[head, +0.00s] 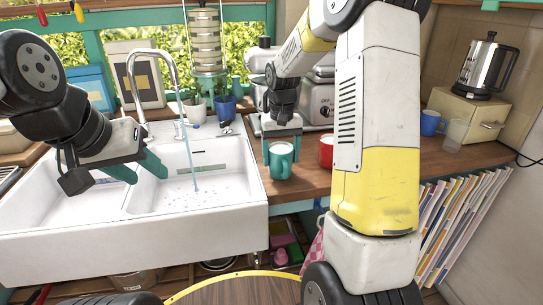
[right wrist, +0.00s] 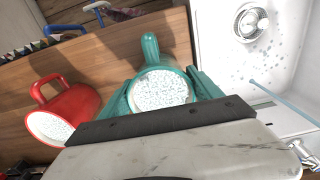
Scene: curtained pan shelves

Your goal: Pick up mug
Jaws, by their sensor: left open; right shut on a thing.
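A teal mug (head: 281,162) is at the counter's front edge beside the sink, upright or nearly so. My right gripper (head: 282,141) is shut on it from above, with one teal finger on each side. In the right wrist view the mug (right wrist: 162,89) sits between the fingers, its handle pointing up in the picture and its inside pale and speckled. I cannot tell whether its base touches the counter. My left gripper (head: 144,172) is open and empty over the white sink. A red mug (head: 326,151) stands just right of the teal one, partly hidden by my right arm.
The sink (head: 100,262) has running water from its tap (head: 150,62). A blue mug (head: 430,122) and a clear glass (head: 454,135) stand right on the wooden counter (head: 448,163). A kettle (head: 484,65) sits on a box behind them. Potted plants stand behind the sink.

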